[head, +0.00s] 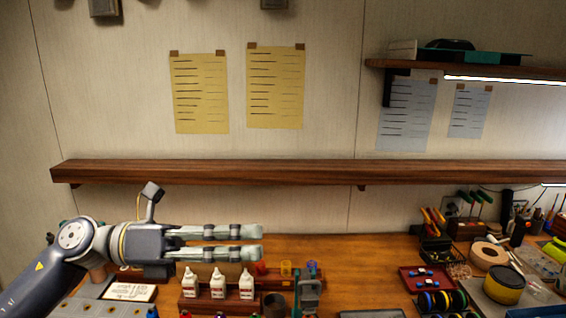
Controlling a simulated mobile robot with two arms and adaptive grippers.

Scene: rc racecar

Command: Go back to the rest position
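My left gripper (258,242) comes in from the left and points right, level, above the back part of the workbench (365,263). Its two pale fingers lie parallel with a gap between them. It is open and nothing shows between the fingers. My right gripper is not in view.
Several white bottles (218,284) stand in a wooden rack below the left gripper. A grey-green tool or fixture (309,290) stands right of them. A long wooden shelf (300,172) crosses the wall above. Trays (427,279), a tape roll (489,255) and a yellow tin (504,286) crowd the right.

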